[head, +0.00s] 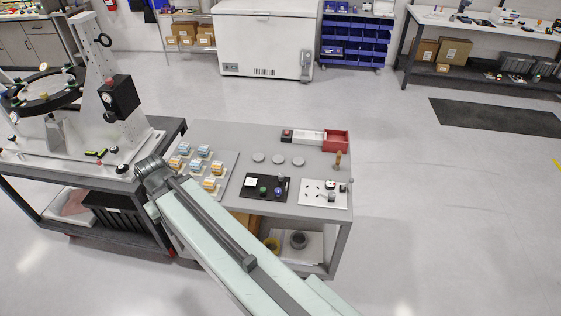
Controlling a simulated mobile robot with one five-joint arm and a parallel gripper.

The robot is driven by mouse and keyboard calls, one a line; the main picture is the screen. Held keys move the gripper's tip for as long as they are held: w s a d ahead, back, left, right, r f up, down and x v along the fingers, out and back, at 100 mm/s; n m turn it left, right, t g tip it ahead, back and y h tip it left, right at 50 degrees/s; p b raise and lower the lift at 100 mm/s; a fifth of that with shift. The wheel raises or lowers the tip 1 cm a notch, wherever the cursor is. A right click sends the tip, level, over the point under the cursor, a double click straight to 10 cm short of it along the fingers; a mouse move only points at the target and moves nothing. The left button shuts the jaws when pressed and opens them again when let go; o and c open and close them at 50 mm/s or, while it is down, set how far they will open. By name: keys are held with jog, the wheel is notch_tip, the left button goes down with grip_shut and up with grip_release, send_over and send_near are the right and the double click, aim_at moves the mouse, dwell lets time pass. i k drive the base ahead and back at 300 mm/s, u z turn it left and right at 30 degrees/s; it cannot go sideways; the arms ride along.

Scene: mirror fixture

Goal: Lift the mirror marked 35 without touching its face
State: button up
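No number 35 can be read at this size, so I cannot tell which thing is the mirror marked 35. Several small blue-topped and orange-topped pieces (198,152) sit in rows on a pale plate at the left of the grey table (235,137). Three pale round discs (278,160) lie in a row at the table's middle back. My pale arm reaches from the bottom right up to the table's left side and ends in a dark joint. No gripper fingers can be made out.
A black tray (245,191) with small parts and a white plate (316,201) with small fittings lie at the table's front. A red bin (336,140) stands at the back right. A tall grey fixture with a black ring (47,89) occupies the left cart.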

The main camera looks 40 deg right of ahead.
aim_at(277, 159)
jog(key=z, duration=0.1)
jog(key=i, duration=1)
jog(key=u, duration=0.1)
